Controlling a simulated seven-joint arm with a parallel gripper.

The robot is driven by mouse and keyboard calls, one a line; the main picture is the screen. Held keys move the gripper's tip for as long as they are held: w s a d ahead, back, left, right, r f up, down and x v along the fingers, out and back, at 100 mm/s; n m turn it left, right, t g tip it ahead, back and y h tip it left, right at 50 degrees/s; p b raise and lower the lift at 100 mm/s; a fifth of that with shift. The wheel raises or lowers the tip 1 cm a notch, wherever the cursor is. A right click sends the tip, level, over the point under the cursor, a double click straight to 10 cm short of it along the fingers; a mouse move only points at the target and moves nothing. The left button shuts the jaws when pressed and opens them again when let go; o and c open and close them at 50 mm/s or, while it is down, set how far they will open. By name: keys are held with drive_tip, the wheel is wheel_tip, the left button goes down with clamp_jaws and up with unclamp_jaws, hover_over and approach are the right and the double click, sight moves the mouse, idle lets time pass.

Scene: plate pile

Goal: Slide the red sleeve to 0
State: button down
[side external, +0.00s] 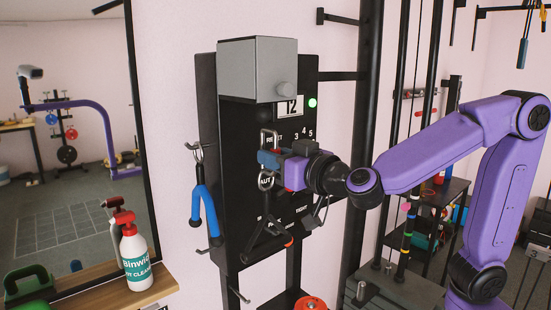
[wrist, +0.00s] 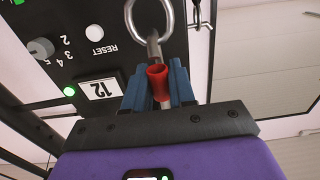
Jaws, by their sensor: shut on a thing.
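The red sleeve (wrist: 158,82) is a short flared tube around a metal rod, seen in the wrist view between the two blue fingers of my gripper (wrist: 156,90). My gripper is shut on it. The rod joins a silver ring (wrist: 150,18) at the top of that view. I cannot see a scale beside the sleeve; a 0 mark is not readable.
The panel carries a display reading 12 (wrist: 100,89), a lit green lamp (wrist: 69,91), a RESET button (wrist: 95,33) and a grey knob (wrist: 41,48) with numbers. A grey box (side external: 258,70) juts out above.

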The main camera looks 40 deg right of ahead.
drive_tip(key=shift+r, duration=1.15)
drive_tip(key=c, duration=0.9)
unclamp_jaws()
drive_tip(key=shift+o, duration=0.2)
drive_tip(key=s, duration=1.7)
drive_tip(key=shift+s, duration=0.2)
